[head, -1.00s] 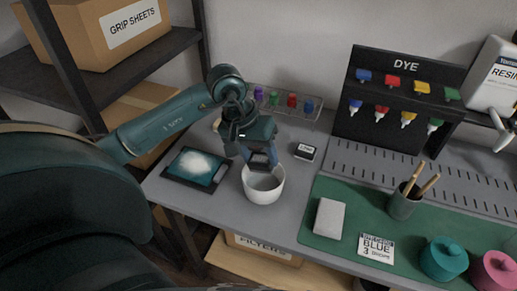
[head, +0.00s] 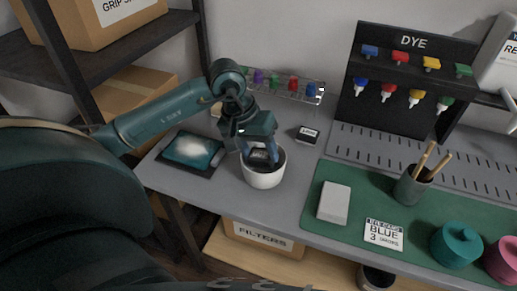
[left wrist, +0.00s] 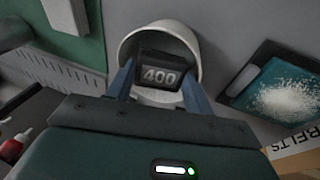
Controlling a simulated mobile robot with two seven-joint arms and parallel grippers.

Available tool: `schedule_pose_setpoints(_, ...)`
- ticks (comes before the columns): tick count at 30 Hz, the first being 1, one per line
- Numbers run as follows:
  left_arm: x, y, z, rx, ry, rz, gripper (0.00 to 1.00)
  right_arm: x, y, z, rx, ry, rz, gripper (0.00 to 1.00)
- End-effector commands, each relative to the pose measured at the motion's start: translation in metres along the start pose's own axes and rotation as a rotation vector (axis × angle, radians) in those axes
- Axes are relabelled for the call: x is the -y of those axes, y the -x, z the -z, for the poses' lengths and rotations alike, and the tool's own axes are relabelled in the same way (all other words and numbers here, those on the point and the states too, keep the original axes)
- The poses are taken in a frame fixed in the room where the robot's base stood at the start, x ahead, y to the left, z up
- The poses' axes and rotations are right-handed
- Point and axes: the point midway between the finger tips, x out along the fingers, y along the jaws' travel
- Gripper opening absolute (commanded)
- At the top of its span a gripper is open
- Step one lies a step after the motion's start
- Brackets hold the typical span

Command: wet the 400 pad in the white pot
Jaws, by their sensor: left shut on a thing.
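The white pot (head: 263,179) stands on the grey bench. In the left wrist view its rim and inner wall (left wrist: 184,38) show around the pad. The dark 400 pad (left wrist: 160,75), with its number facing the camera, is held between the two blue fingers of my left gripper (left wrist: 158,86). In the head view my left gripper (head: 262,158) points down into the pot's mouth, with the pad (head: 260,156) inside the rim. The pad's lower end and the pot's bottom are hidden. My right gripper is not in view.
A dark tray (head: 176,168) with white powder on teal lies left of the pot. Another small dark pad (head: 307,134) lies behind it on the right. A green mat (head: 300,205) with a pale block (head: 334,203) and a brush cup (head: 410,187) is to the right.

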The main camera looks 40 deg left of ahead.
Motion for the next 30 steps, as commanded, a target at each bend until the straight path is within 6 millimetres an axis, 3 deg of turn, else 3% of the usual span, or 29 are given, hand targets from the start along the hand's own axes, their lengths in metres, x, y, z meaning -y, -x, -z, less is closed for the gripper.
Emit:
schedule_pose_setpoints(8, 0.000, 0.002, 0.000, -0.001, 0.000, 0.000, 0.34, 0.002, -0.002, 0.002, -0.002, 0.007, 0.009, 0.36)
schedule_pose_setpoints(30, -0.015, 0.059, 0.009, -0.002, 0.000, 0.001, 0.34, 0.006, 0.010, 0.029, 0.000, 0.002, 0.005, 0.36)
